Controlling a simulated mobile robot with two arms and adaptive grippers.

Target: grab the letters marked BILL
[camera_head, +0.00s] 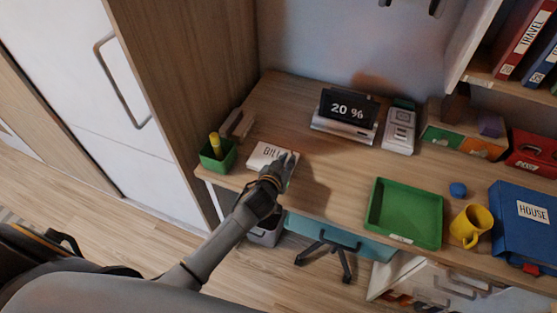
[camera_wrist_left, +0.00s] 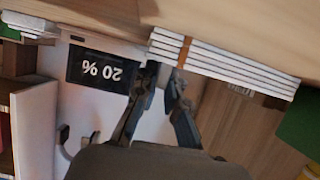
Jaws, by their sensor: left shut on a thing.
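The letters marked BILL (camera_head: 262,152) are a white stack on the left part of the wooden desk, near its front edge. Part of the label is hidden behind my left gripper. In the left wrist view the stack (camera_wrist_left: 235,70) shows edge-on, as several white layers with an orange band. My left gripper (camera_head: 280,167) is shut on the near right side of the stack. Its dark fingers (camera_wrist_left: 163,78) reach the stack's edge in the left wrist view. I cannot tell whether the stack is lifted off the desk. My right gripper is not in view.
A green pen cup (camera_head: 217,155) stands left of the letters. A black "20 %" display (camera_head: 347,105) stands behind them. A green tray (camera_head: 405,212), yellow mug (camera_head: 470,226) and blue HOUSE binder (camera_head: 522,215) are to the right. Bare desk (camera_head: 332,170) lies between letters and tray.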

